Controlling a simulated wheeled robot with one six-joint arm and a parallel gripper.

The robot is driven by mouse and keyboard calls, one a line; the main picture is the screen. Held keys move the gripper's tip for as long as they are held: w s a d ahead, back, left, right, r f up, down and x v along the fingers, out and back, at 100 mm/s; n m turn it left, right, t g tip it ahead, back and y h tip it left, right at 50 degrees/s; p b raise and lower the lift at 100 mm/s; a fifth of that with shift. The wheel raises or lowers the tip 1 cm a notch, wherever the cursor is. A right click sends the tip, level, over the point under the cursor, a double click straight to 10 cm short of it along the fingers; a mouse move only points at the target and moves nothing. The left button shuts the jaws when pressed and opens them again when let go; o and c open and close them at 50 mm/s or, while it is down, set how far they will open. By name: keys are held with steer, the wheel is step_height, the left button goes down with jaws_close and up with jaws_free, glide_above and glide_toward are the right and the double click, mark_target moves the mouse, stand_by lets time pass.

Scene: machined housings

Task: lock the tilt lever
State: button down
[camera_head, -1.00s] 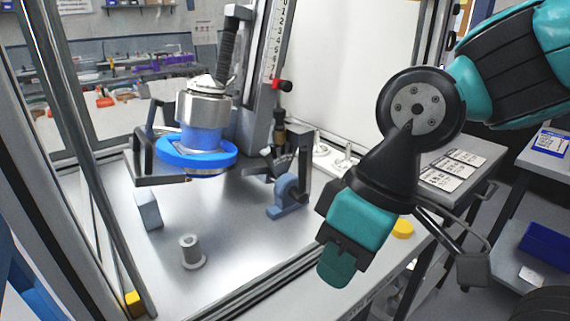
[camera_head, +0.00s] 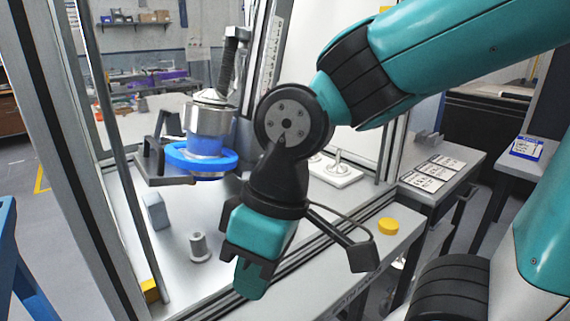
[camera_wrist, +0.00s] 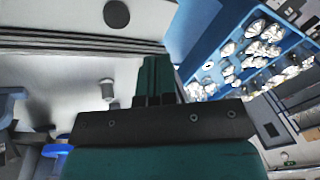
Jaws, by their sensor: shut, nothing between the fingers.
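My gripper (camera_head: 249,284) hangs fingers-down in front of the enclosure opening, with its fingers shut and empty. The shut fingers also show in the wrist view (camera_wrist: 155,78). Inside the enclosure, a silver and blue housing (camera_head: 207,120) sits in a blue ring (camera_head: 184,163) with a black frame (camera_head: 152,160) at its left. The blue bracket with the dark upright lever-like arm, right of the ring, is hidden behind my arm now. I cannot tell for sure which part is the tilt lever. My gripper is apart from the fixture, nearer the camera.
A grey flanged post (camera_head: 198,247) and a pale block (camera_head: 156,211) stand on the enclosure floor. A yellow disc (camera_head: 388,226) lies on the front ledge. The wrist view shows a blue crate (camera_wrist: 186,68) of metal parts. Frame posts border the opening.

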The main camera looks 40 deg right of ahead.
steer(key=w+d+r+m+t+h+p, duration=0.1)
steer(key=w+d+r+m+h+p, duration=0.1)
steer(key=w+d+h+p, duration=0.3)
steer(key=w+d+r+m+t+h+p, duration=0.1)
steer(key=w+d+r+h+p, duration=0.3)
steer(key=w, duration=0.9)
steer(key=d+m+h+p, duration=0.1)
steer(key=d+h+p, duration=0.1)
steer(key=h+p, duration=0.1)
steer(key=shift+w+h, duration=0.35)
steer(key=shift+h, duration=0.25)
steer(key=d+r+p+x, duration=0.1)
steer(key=p+x, duration=0.3)
steer(key=x, duration=0.9)
steer(key=shift+w+d+r, duration=0.2)
steer(key=shift+d+r, duration=0.15)
steer(key=shift+r, duration=0.15)
